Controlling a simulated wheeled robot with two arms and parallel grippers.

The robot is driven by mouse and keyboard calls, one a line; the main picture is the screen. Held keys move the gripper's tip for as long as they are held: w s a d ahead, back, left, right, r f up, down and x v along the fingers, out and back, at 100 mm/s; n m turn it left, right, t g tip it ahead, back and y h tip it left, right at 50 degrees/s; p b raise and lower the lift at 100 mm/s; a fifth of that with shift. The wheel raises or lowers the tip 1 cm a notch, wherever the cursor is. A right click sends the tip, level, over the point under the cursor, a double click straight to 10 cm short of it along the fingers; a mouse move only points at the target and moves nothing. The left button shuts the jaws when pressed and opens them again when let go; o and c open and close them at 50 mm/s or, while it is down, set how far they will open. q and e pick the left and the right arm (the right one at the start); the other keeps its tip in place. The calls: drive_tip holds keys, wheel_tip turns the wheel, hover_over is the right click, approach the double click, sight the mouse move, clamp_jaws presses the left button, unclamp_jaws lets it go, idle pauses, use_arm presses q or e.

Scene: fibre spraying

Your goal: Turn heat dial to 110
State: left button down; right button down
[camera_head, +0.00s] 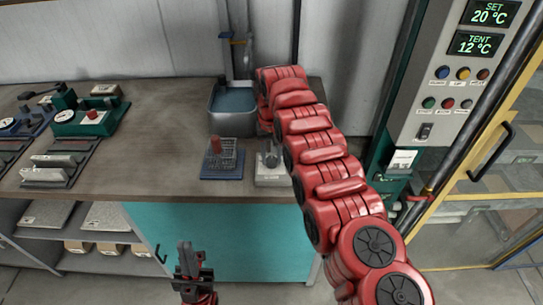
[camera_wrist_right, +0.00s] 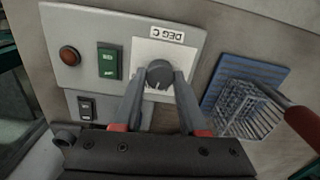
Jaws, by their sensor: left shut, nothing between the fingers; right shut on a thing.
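The heat dial (camera_wrist_right: 160,74) is a dark round knob on a white plate marked "DEG C", which appears upside down in the right wrist view. My right gripper (camera_wrist_right: 162,88) has its two grey fingers on either side of the knob, shut on it. The scale numbers and the dial's setting are not readable. In the head view the white plate (camera_head: 270,181) shows on the bench, partly hidden by my right arm, which also hides most of the right gripper. My left gripper (camera_head: 188,262) is shut and empty in front of the bench.
A wire basket (camera_wrist_right: 243,108) with a red handle stands on a blue pad beside the dial. A water bath (camera_head: 233,121) stands behind. A control box (camera_head: 447,92) reads SET 20 °C, TENT 12 °C.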

sight(272, 159)
drive_tip(key=shift+m, duration=1.1)
drive_tip(key=shift+c, duration=2.2)
unclamp_jaws()
drive_tip(key=shift+r, duration=0.15)
wheel_tip(272, 159, up, 17)
drive_tip(key=p, duration=1.4)
